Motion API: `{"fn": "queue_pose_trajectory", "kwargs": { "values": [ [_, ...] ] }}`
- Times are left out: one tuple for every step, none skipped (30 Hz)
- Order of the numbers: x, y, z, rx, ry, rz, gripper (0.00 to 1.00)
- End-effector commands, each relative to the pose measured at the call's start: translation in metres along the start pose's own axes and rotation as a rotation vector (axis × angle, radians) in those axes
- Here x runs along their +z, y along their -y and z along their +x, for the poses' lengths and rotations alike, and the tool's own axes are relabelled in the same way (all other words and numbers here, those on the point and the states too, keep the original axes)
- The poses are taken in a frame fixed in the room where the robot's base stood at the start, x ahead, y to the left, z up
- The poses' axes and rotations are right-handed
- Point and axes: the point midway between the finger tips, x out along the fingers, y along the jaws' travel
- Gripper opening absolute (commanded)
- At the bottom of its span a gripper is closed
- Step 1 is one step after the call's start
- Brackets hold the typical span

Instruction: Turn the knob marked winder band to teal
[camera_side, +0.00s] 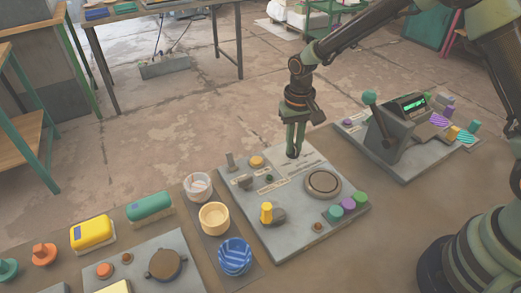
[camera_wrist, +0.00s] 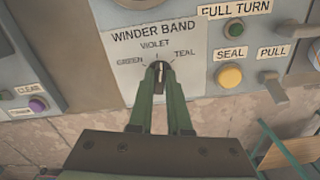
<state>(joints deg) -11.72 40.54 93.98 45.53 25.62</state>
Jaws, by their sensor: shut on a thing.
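The winder band knob (camera_wrist: 161,78) is small and dark with a pale pointer line, and sits below a printed dial with green at left, violet at top and teal at right. Its pale line points about straight up, near the violet mark. My gripper (camera_wrist: 160,85) is shut on the knob, one green finger on each side. In the side view my gripper (camera_side: 294,153) points down at the far edge of the grey panel (camera_side: 285,238), and it hides the knob there. The white label plate (camera_wrist: 120,62) around the knob reads winder band.
In the wrist view, a yellow seal button (camera_wrist: 230,76), a green full turn button (camera_wrist: 234,29) and a grey pull lever (camera_wrist: 273,87) are to the right. In the side view, bowls (camera_side: 214,218) stand left of the panel and a lever console (camera_side: 391,135) stands right.

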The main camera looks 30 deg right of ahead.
Motion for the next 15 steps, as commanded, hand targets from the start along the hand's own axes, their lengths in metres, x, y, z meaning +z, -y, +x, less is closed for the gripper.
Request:
{"fn": "queue_pose_trajectory", "kwargs": {
  "values": [
    [-0.0011,0.0008,-0.0021,-0.002,-0.003,0.046,0.00],
    [-0.0012,0.0010,-0.0021,-0.002,-0.003,0.074,0.00],
    [-0.0012,0.0011,-0.0021,-0.002,-0.003,0.112,0.00],
    [-0.0013,0.0012,-0.0021,-0.002,-0.003,0.141,0.00],
    [-0.0013,0.0012,-0.0022,-0.002,-0.003,0.169,0.00],
    [-0.0014,0.0014,-0.0022,-0.002,-0.003,0.207,0.00],
    [-0.0014,0.0015,-0.0022,-0.002,-0.003,0.236,0.00],
    [-0.0015,0.0015,-0.0023,-0.002,-0.003,0.264,0.00],
    [-0.0015,0.0016,-0.0023,-0.002,-0.003,0.301,0.00],
    [-0.0016,0.0017,-0.0023,-0.002,-0.003,0.328,0.00],
    [-0.0017,0.0018,-0.0023,-0.002,-0.003,0.355,0.00],
    [-0.0017,0.0019,-0.0023,-0.003,-0.003,0.390,0.00],
    [-0.0018,0.0019,-0.0023,-0.003,-0.003,0.415,0.00],
    [-0.0018,0.0020,-0.0023,-0.003,-0.003,0.439,0.00],
    [-0.0019,0.0021,-0.0024,-0.003,-0.003,0.470,0.00]
  ]
}}
